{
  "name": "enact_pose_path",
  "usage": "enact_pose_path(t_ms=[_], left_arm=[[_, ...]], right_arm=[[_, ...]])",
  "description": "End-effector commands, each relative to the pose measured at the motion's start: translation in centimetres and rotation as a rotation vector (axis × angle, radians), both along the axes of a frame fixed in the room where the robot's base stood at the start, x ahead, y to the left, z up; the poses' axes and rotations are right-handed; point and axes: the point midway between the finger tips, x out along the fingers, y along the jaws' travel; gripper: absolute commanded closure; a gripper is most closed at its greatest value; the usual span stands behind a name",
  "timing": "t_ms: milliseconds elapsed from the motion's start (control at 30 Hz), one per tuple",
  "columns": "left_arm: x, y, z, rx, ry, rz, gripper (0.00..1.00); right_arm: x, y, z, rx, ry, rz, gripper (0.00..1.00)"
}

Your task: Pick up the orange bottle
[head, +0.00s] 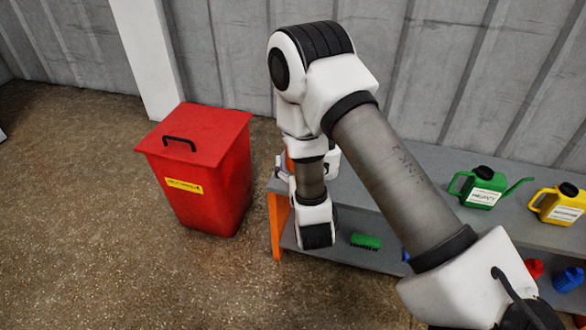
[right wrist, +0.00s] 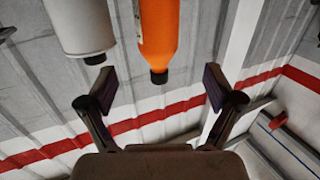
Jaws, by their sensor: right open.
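The orange bottle (right wrist: 159,30) has a black cap and appears upside down at the top of the right wrist view. My right gripper (right wrist: 160,87) is open and empty; the bottle's cap end shows between its two spread fingertips, without visible contact. A white bottle or canister (right wrist: 80,25) stands beside the orange one, close to the left finger in that view. In the head view, only a thin orange sliver (head: 290,161) shows behind my right arm, which hides most of the bottle and the gripper. My left gripper is not seen.
A grey shelf table (head: 405,160) holds a green watering can (head: 484,188) and a yellow one (head: 561,203). A green brush (head: 366,241) and a blue container (head: 568,279) sit on its lower level. A red lidded bin (head: 205,175) stands left of it. Corrugated wall is behind.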

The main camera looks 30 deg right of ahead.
Motion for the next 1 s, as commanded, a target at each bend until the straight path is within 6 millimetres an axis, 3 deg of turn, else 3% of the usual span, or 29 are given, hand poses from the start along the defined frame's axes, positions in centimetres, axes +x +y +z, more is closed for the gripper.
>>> enact_pose_path(t_ms=[33,233,467,600,800,867,1000], left_arm=[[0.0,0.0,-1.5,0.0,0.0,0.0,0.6],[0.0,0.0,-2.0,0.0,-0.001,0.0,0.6],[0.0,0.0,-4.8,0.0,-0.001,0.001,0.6],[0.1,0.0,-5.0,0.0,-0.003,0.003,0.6],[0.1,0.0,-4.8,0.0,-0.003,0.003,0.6],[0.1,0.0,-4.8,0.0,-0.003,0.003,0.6],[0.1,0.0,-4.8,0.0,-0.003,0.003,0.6]], right_arm=[[0.2,-0.2,-0.6,-0.01,-0.031,-0.007,0.09],[2.3,-1.3,0.1,-0.018,-0.058,-0.015,0.09],[5.6,-2.9,-1.3,-0.017,-0.057,-0.013,0.09],[7.2,-3.7,-0.8,-0.018,-0.054,-0.012,0.09],[7.3,-3.7,-0.7,-0.018,-0.049,-0.011,0.09],[7.3,-3.7,-0.7,-0.018,-0.049,-0.011,0.27],[7.3,-3.7,-0.7,-0.019,-0.05,-0.011,0.76]])
